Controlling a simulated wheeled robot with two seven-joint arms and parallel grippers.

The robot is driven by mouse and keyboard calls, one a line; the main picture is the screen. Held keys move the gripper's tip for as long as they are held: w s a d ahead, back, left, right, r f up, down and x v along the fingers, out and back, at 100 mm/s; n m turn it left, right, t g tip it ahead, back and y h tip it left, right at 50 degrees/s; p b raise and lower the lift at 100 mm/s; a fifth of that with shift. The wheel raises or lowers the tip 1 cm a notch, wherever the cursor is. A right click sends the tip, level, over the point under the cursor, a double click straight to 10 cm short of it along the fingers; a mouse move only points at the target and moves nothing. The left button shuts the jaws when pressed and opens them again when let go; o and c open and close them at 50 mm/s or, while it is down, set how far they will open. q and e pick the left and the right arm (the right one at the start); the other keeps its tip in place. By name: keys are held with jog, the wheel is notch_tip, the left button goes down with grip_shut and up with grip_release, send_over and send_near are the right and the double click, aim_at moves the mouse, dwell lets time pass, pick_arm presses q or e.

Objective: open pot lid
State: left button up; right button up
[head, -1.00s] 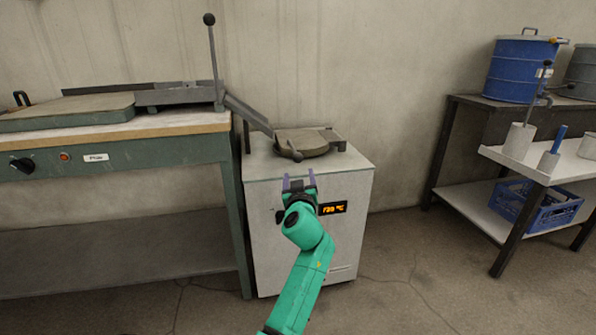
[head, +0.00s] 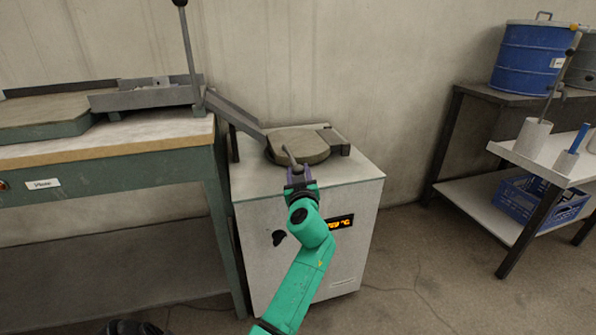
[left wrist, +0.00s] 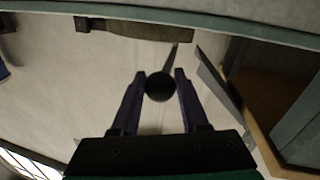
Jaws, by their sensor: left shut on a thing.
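The round grey-brown pot lid (head: 304,147) lies flat on top of the white heater cabinet (head: 262,181), where the pot is. Its handle (head: 290,156) sticks out toward me and ends in a dark knob, which shows in the left wrist view (left wrist: 160,86). My left gripper (head: 300,174) is at the front edge of the lid. Its purple fingers, also seen in the left wrist view (left wrist: 159,92), are shut on the knob. The pot's inside is hidden under the lid.
A green workbench (head: 105,150) with a metal chute (head: 233,114) sloping toward the pot stands on the left. On the right are a dark shelf (head: 473,93) with a blue drum (head: 529,63) and a white-topped stand (head: 510,148). Floor between is free.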

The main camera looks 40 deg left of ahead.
pick_arm(q)
grip_shut()
dwell(1.1)
